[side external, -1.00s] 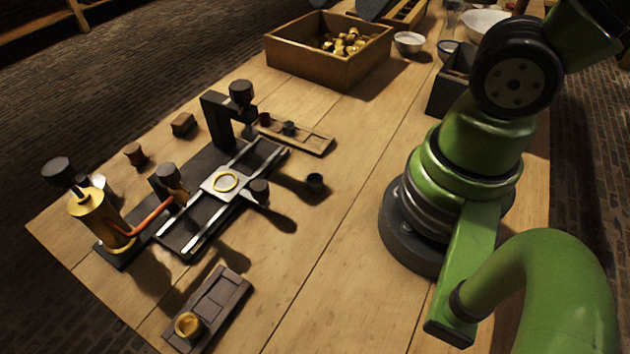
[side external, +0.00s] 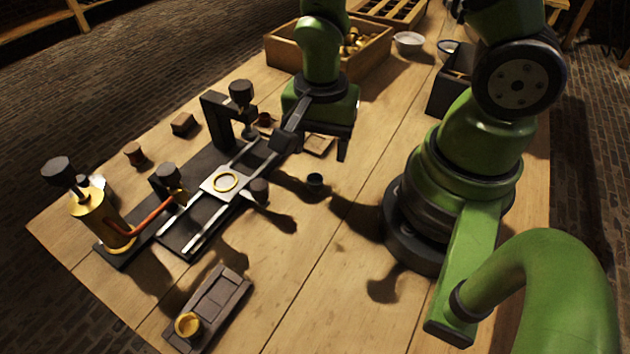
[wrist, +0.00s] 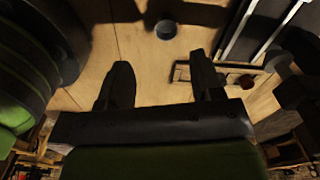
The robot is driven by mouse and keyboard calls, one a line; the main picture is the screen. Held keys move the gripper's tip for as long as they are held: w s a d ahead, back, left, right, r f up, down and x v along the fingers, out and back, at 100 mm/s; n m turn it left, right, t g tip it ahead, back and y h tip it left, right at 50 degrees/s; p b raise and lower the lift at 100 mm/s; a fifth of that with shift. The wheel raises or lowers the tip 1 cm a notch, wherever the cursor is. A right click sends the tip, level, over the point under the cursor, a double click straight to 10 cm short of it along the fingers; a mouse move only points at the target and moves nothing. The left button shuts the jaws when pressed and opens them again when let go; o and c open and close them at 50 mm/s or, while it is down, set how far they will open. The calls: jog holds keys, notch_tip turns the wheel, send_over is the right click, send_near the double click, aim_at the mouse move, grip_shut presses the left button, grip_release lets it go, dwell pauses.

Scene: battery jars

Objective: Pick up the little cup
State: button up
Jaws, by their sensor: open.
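A small dark cup (side external: 315,182) stands upright on the bare wooden table, right of the slide-rail apparatus. In the wrist view the cup (wrist: 166,30) is near the top middle, beyond my fingertips. My gripper (side external: 313,142) points down above the table, over the small wooden rack and short of the cup in the side view. In the wrist view my gripper (wrist: 160,62) has its two fingers wide apart with nothing between them. It does not touch the cup.
The rail apparatus (side external: 203,215) with its dark posts stands left of the cup. A dark tray (side external: 232,292) lies in front. Table right of the cup is clear.

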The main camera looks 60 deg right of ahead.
aim_at(315, 176)
jog(key=shift+w+a+f, duration=0.1)
jog(key=shift+w+f, duration=0.1)
jog(key=shift+f, duration=1.75)
jog(key=shift+w+f, duration=0.2)
jog(key=shift+f, duration=1.7)
jog(key=c, duration=1)
